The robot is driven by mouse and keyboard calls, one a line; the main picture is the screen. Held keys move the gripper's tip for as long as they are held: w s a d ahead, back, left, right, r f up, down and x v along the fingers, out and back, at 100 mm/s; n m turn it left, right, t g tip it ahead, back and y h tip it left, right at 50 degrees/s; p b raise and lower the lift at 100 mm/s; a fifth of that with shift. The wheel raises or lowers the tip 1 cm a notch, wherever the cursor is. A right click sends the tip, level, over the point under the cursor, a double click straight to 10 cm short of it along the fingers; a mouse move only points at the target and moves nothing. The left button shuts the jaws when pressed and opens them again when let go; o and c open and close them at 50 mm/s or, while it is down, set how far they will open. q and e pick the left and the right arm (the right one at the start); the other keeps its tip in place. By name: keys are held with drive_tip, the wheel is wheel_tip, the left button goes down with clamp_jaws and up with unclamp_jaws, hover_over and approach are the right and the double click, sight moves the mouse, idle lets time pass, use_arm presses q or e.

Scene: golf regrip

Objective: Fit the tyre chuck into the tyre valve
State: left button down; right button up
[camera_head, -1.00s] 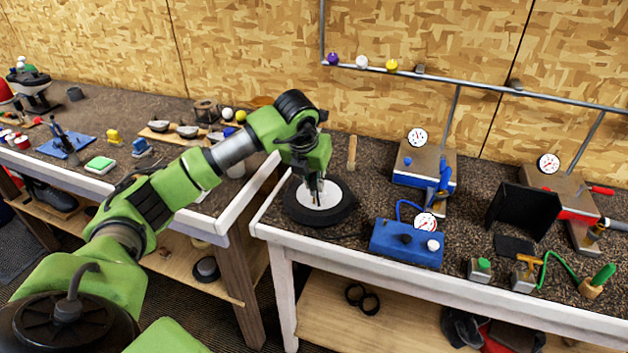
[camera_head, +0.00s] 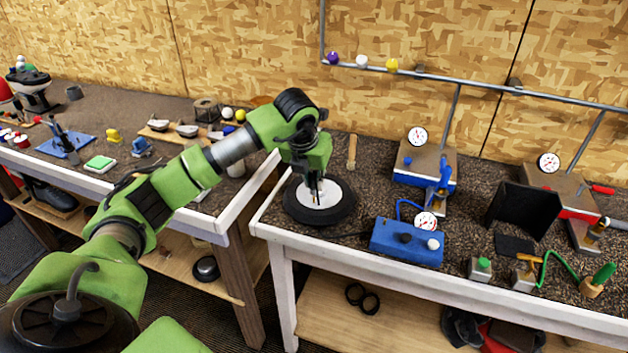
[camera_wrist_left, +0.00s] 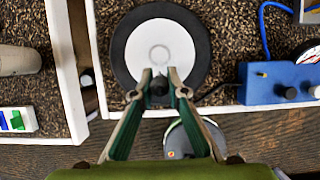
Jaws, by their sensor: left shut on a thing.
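The tyre (camera_head: 341,212) lies flat on the right bench, black with a white hub. It also shows in the left wrist view (camera_wrist_left: 122,62). My left gripper (camera_head: 316,197) is above the tyre, pointing down. In the left wrist view its fingertips (camera_wrist_left: 159,86) are shut on a small dark piece, apparently the tyre chuck (camera_wrist_left: 159,88), at the tyre's near edge. A thin dark hose runs from the blue inflator box (camera_head: 390,240) towards it. I cannot make out the tyre valve; the gripper and chuck may cover it. My right gripper is not in view.
The inflator box with its gauge (camera_head: 426,221) stands right of the tyre, near the bench's front edge. A wooden stick (camera_head: 352,152) lies behind the tyre. Gauge stands (camera_head: 425,165) and a black panel (camera_head: 523,212) are further right. A gap separates the two benches.

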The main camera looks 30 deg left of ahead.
use_arm(q)
drive_tip(key=shift+b, duration=0.3)
idle(0.5)
drive_tip(key=shift+f, duration=0.25)
drive_tip(key=shift+f+b, duration=1)
drive_tip(key=shift+f, duration=0.05)
drive_tip(key=c, duration=1.9)
unclamp_jaws()
drive_tip(key=shift+r, duration=0.2)
drive_tip(key=v, duration=1.1)
drive_tip(key=shift+s+r, duration=0.2)
drive_tip(key=shift+r, duration=0.15)
